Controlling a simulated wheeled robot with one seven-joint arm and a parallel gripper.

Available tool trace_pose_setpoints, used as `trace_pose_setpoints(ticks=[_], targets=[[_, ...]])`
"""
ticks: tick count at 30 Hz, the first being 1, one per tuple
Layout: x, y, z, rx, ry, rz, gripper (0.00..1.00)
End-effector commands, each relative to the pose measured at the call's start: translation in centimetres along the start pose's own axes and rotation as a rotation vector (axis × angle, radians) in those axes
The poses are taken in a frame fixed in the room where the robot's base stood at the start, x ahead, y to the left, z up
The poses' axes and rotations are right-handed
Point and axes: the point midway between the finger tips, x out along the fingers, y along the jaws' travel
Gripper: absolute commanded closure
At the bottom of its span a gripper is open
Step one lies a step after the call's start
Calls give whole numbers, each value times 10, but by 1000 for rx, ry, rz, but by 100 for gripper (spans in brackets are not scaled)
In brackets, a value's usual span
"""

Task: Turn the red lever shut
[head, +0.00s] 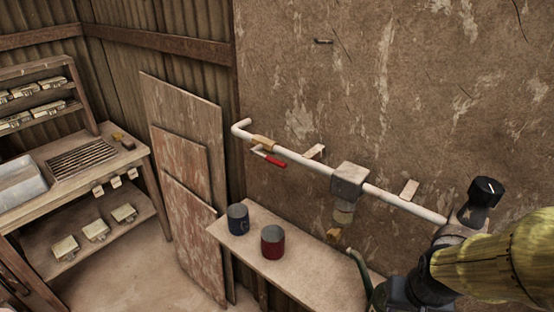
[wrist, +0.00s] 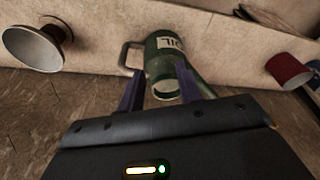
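The red lever (head: 275,161) sits on a brass valve (head: 263,142) in the white pipe along the wall. Its handle points right and slightly down, roughly along the pipe. The lever is not visible in the wrist view. My gripper (wrist: 164,88) is open, its two purple fingers spread apart. A green oil can (wrist: 166,62) shows between and beyond the fingers, and I see no grip on it. In the head view my arm is at the lower right, well away from the lever, and my fingers are hidden.
A bench (head: 300,266) below the pipe holds a blue can (head: 238,220) and a red can (head: 272,242). A grey box (head: 349,180) sits on the pipe right of the lever. Boards (head: 185,120) lean at left. A funnel-like object (wrist: 35,48) shows in the wrist view.

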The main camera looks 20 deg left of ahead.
Motion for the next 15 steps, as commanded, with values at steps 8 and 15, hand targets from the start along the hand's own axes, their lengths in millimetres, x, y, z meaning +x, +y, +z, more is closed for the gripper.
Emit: trace_pose_setpoints(ticks=[8,15], targets=[[6,-14,-14,39,75,-22,65],[11,-86,-63,199,364,-176,65]])
